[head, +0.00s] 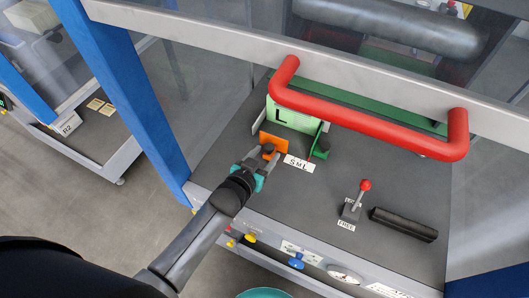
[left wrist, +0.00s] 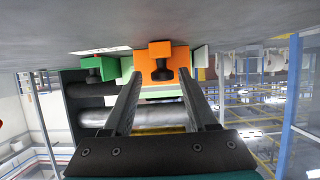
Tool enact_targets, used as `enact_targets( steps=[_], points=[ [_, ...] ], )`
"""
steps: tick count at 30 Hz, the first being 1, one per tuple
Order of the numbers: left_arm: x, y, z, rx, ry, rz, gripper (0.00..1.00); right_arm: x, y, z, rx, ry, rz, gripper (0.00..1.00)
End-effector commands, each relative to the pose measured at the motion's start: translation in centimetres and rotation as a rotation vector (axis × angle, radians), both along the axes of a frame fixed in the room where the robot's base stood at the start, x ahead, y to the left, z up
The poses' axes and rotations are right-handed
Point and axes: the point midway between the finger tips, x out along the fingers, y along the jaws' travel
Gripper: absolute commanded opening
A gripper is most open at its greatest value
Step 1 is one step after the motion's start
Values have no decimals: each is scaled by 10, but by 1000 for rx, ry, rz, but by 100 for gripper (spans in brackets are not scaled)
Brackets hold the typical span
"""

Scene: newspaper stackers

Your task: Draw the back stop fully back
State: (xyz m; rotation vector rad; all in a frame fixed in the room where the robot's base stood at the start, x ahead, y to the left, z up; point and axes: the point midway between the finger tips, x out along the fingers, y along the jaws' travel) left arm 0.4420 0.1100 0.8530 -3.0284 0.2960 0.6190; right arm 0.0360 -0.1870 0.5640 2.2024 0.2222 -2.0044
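An orange stop plate (head: 271,144) with a dark knob (head: 269,149) stands on the grey deck, in front of the green panel marked L (head: 292,117). Which stop is the back stop is not labelled. My left gripper (head: 262,155) is at the orange plate's near side. In the left wrist view, the orange plate (left wrist: 160,52) and its black knob (left wrist: 162,74) are straight ahead. The two fingers of my gripper (left wrist: 161,78) are apart, with the knob between or just beyond their tips; contact cannot be told. My right gripper is out of view.
A green bracket (head: 319,141) stands right of the orange plate, by an S M L label (head: 299,164). A red handle bar (head: 370,112) spans above the deck. A red-knobbed lever (head: 357,201) and a black bar (head: 404,223) sit to the right. A blue post (head: 130,90) stands left.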

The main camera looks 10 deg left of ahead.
Motion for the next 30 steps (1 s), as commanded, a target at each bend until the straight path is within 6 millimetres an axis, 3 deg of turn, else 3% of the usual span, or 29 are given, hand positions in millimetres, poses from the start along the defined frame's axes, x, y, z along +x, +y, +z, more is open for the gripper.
enact_targets(
  steps=[3,14,30],
  points=[
    [1,1,2,1,-4,1,69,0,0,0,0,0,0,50],
    [-5,3,7,1,-8,1,69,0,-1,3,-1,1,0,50],
    [-87,19,41,1,-5,1,69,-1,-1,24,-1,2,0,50]
  ],
)
